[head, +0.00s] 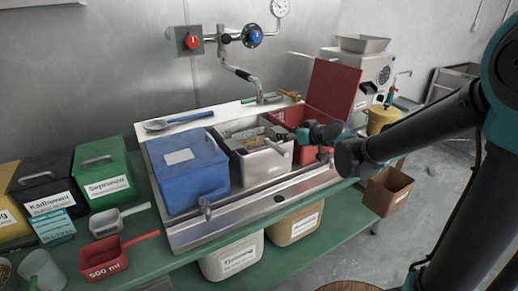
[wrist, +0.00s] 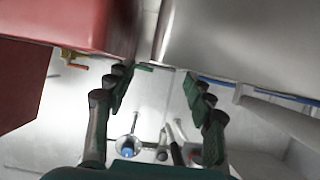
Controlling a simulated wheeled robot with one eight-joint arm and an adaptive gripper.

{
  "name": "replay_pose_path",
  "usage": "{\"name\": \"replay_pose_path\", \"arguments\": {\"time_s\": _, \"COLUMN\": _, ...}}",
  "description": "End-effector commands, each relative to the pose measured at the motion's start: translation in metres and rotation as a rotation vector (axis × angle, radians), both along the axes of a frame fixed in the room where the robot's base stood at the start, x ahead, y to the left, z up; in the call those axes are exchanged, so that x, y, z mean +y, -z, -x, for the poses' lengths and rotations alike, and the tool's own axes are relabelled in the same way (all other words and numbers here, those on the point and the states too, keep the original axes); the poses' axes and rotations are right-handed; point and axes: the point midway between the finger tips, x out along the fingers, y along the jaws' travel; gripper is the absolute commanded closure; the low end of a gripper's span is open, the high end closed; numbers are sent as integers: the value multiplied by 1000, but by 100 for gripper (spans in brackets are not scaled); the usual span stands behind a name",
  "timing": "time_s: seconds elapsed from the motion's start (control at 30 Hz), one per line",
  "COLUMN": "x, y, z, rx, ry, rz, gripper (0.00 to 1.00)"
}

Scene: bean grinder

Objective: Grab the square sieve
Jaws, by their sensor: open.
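A square steel vessel (head: 262,165) with brownish grainy contents stands in the middle of the metal basin. I cannot tell for sure whether it is the square sieve. My gripper (head: 280,138) is near its upper right rim, beside the red container (head: 294,117). In the wrist view my gripper (wrist: 158,85) has its two dark green fingers apart, with nothing seen between them. There a steel wall (wrist: 235,40) fills the upper right and a red wall (wrist: 75,25) the upper left. I cannot tell whether a finger touches the vessel; my gripper partly hides its rim.
A blue lidded box (head: 187,180) stands left of the vessel. A raised red lid (head: 334,90) is behind at the right. A tap (head: 243,75) hangs from the back wall. A red scoop (head: 105,259) lies on the green table at the front left.

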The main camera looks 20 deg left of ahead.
Motion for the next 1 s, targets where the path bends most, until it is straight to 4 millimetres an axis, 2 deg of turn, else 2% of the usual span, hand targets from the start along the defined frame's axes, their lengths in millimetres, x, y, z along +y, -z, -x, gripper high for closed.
{"name": "replay_pose_path", "arguments": {"time_s": 0.33, "x": 27, "y": 14, "z": -26, "rx": 1, "ry": -2, "rz": 0, "gripper": 47}}
{"name": "replay_pose_path", "arguments": {"time_s": 0.7, "x": 32, "y": 16, "z": -30, "rx": 1, "ry": -1, "rz": -1, "gripper": 47}}
{"name": "replay_pose_path", "arguments": {"time_s": 1.0, "x": 31, "y": 16, "z": -30, "rx": 1, "ry": 0, "rz": -1, "gripper": 84}}
